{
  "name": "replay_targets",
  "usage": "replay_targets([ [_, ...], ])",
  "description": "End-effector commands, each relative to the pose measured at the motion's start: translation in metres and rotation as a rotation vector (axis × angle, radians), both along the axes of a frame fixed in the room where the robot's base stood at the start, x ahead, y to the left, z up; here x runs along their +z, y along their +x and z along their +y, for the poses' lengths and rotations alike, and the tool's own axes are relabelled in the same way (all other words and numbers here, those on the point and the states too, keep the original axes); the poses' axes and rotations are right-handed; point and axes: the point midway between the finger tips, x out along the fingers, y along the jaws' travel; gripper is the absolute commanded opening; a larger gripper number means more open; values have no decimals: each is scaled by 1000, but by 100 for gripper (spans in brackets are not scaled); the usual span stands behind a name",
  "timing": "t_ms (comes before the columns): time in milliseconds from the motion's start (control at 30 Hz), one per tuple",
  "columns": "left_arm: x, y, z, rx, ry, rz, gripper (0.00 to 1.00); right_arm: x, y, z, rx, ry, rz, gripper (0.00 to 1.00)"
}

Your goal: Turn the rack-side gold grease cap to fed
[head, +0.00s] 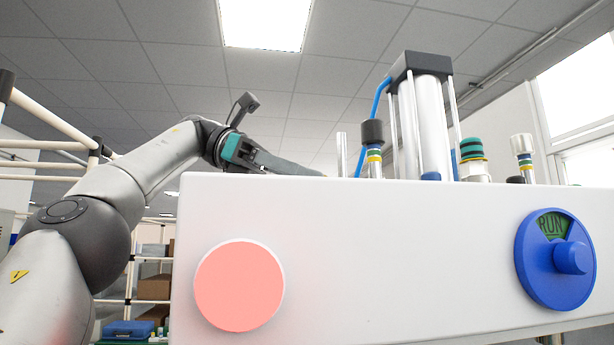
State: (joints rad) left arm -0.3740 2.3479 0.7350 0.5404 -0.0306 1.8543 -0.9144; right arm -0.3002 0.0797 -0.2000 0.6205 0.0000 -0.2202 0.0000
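No gold grease cap can be made out for certain in the head view. Several small fittings stand behind the top edge of the white press housing (400,260): a dark-capped one with coloured bands (373,135), a green-topped one with a yellow band (472,150) and a silver-topped one with a yellow band (522,145). Their lower parts are hidden. My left gripper (295,168) reaches in behind the housing's upper left edge. Its fingertips are not clear, so I cannot tell whether it is open or shut. My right gripper is not in view.
The housing front carries a pink round button (239,286) and a blue dial (556,260) reading RUN. A tall silver cylinder (426,125) with rods and a blue hose (377,100) rises behind it. A pipe rack with boxes (154,287) stands at left.

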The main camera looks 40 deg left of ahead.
Motion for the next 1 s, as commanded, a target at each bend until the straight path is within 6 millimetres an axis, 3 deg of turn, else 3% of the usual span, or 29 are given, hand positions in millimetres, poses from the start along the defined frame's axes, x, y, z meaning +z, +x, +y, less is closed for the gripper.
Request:
replay_targets([
  [767,0,0,0,-30,0,1,0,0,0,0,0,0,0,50],
  [800,0,0,0,-30,0,1,44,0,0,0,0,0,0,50],
  [1000,0,0,0,-30,0,1,67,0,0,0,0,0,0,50],
])
